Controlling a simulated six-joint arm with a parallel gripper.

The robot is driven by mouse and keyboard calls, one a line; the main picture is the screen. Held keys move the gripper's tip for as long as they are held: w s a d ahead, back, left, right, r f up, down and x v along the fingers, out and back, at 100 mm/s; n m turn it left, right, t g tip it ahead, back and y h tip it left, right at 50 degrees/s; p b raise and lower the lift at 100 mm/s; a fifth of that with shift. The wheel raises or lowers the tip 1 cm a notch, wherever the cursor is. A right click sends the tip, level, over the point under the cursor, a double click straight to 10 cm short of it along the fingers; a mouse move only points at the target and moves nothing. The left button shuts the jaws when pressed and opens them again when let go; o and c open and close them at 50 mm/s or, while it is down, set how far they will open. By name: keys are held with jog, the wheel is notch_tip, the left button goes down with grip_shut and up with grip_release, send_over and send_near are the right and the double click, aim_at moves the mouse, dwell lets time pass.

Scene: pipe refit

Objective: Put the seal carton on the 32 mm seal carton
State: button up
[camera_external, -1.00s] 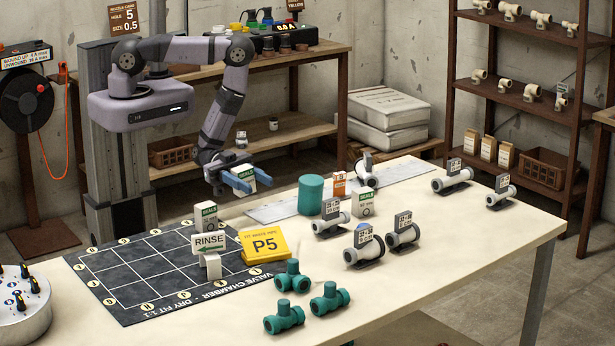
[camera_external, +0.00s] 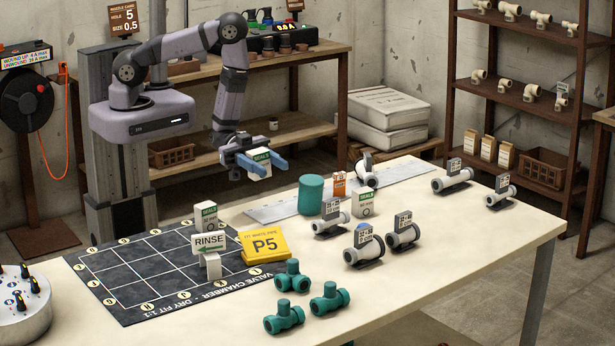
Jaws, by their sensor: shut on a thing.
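My gripper (camera_external: 260,164) has blue fingers and is shut on a white seal carton (camera_external: 260,168) with a green "SEALS" band, held above the table's back edge. A second seal carton (camera_external: 206,217) stands upright on the dark grid mat behind the RINSE sign. A third seal carton (camera_external: 363,203) stands upright among the pipe fittings, right of the teal cylinder. The size print on the cartons is too small to read with certainty. The held carton is apart from both standing cartons.
The teal cylinder (camera_external: 311,195), an orange box (camera_external: 339,184) and grey-white valves (camera_external: 364,248) crowd the middle. Teal tees (camera_external: 292,281) lie in front. The table's right front is clear.

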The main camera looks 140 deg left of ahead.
aim_at(265, 150)
jog(key=s+d+r+m+g+h+b, duration=0.1)
jog(key=d+r+m+g+h+b, duration=0.3)
jog(key=d+r+h, duration=0.6)
jog(key=s+d+f+m, duration=0.1)
jog(key=s+d+f, duration=0.1)
jog(key=f, duration=0.3)
jog(key=s+d+f+m+g+h+b, duration=0.1)
jog(key=s+d+f+m, duration=0.1)
jog(key=d+f, duration=0.2)
jog(key=shift+s+d+f+h, duration=0.25)
jog(key=shift+d+f+h, duration=0.1)
jog(key=shift+f, duration=0.65)
jog(key=shift+f, duration=0.1)
jog(key=shift+f, duration=2)
